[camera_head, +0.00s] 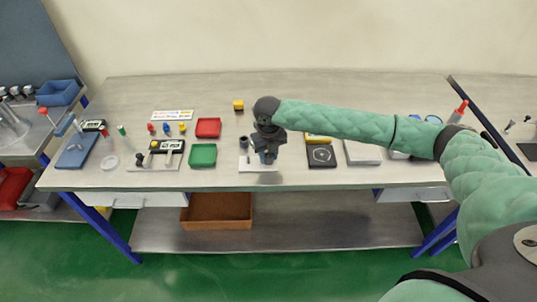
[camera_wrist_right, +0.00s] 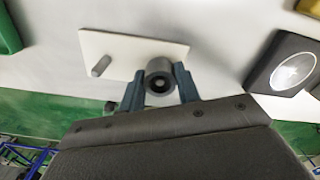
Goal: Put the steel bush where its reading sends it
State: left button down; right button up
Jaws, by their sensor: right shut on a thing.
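My right gripper (camera_head: 266,155) is low over the table, above a white plate (camera_head: 246,167). In the right wrist view my right gripper (camera_wrist_right: 158,88) is shut on the steel bush (camera_wrist_right: 159,68), a short grey ring with a dark bore. The bush is over the right part of the white plate (camera_wrist_right: 125,48). A grey peg (camera_wrist_right: 101,67) stands on the left part of that plate. I cannot tell whether the bush touches the plate. A display device (camera_head: 172,147) stands on the left. A red tray (camera_head: 208,128) and a green tray (camera_head: 203,163) lie between it and the gripper. My left gripper is not in view.
A dark grey cylinder (camera_head: 244,142) stands behind the plate. A yellow block (camera_head: 238,104) and a label strip (camera_head: 172,115) are further back. The table's front strip is mostly clear.

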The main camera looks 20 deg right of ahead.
jog(key=shift+f, duration=0.45)
dwell(0.3)
jog(key=o, duration=1.5)
jog(key=shift+o, duration=0.2)
jog(key=shift+r, duration=0.1)
jog(key=shift+r+p, duration=2.75)
jog(key=shift+r, duration=0.7)
